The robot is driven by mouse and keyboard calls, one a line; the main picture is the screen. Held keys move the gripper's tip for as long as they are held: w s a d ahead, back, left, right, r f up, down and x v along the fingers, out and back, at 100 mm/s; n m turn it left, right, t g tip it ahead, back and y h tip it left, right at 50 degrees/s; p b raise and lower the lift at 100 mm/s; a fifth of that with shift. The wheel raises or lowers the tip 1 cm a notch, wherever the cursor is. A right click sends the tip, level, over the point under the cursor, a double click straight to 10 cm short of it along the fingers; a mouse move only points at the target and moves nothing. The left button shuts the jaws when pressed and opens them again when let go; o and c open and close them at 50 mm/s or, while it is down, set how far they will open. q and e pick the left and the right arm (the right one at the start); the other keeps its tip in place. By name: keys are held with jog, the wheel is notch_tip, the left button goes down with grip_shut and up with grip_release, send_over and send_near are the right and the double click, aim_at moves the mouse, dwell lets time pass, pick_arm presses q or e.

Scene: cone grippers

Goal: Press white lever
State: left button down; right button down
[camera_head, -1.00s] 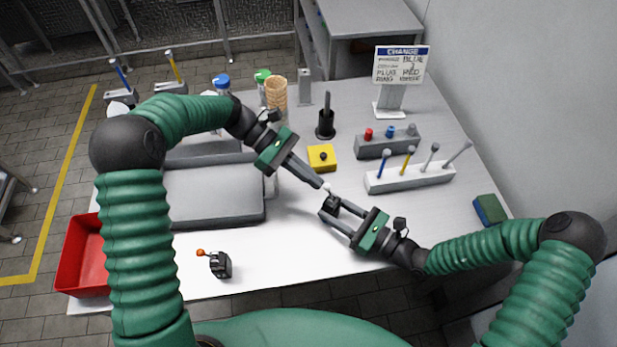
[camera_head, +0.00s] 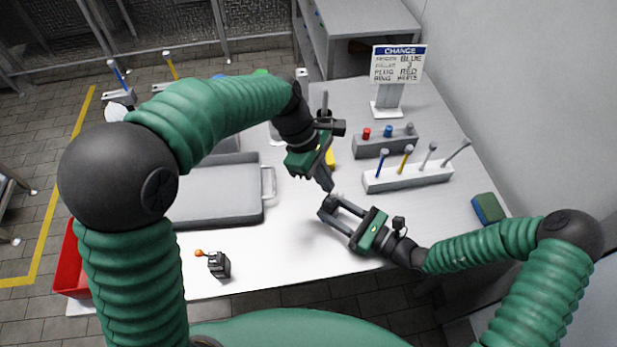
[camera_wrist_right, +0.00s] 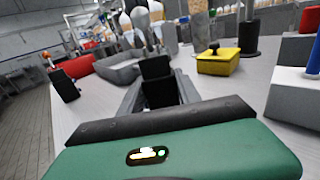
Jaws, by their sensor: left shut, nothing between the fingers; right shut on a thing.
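The small black switch box (camera_head: 328,206) is held between the fingers of my right gripper (camera_head: 339,215), above the white table. It also shows between the fingers in the right wrist view (camera_wrist_right: 157,82). A small pale spot at the top of the box, by the left fingertips, seems to be the white lever; it is mostly hidden. My left gripper (camera_head: 328,186) is shut and empty, pointing down with its tips right at the top of the box. I cannot tell whether they touch the lever. A second black box with an orange-tipped lever (camera_head: 218,264) stands near the table's front edge.
A grey tray (camera_head: 215,205) lies left of the grippers. A white block of several levers (camera_head: 408,177), a grey button block (camera_head: 372,147) and a sign (camera_head: 398,66) stand to the right. A yellow box (camera_head: 331,158) is partly hidden behind my left gripper.

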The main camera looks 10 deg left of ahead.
pick_arm(q)
jog(key=shift+r, duration=0.8)
jog(key=d+v, duration=0.1)
jog(key=v, duration=0.8)
jog(key=shift+s+d+r, duration=0.2)
jog(key=shift+s+r, duration=0.15)
jog(key=shift+r, duration=0.35)
pick_arm(e)
jog(key=c, duration=0.8)
grip_release()
jog(key=shift+o, duration=0.2)
